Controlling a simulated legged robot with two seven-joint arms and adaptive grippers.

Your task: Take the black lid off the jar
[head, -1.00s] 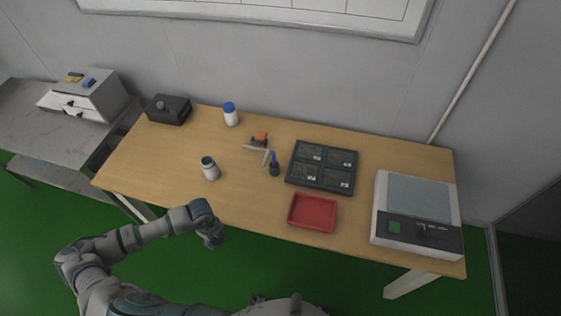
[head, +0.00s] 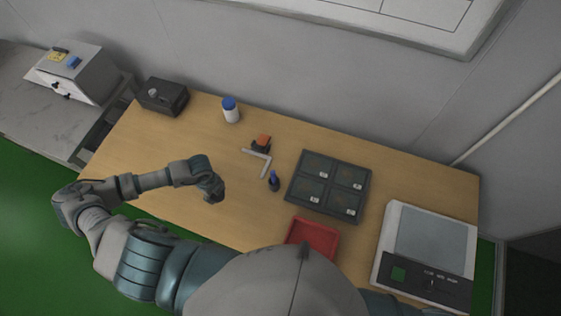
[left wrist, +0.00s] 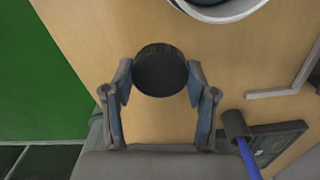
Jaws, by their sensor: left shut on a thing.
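My left gripper (left wrist: 160,80) is shut on the black lid (left wrist: 160,72), which sits between its two fingertips in the left wrist view. A round object with a pale rim and dark bluish middle, which looks like the jar (left wrist: 220,12), is cut off at the top of that view. A gap of wooden table shows between it and the lid. In the head view my left gripper (head: 213,190) is over the front left of the table, seen from behind. My right gripper is not in view.

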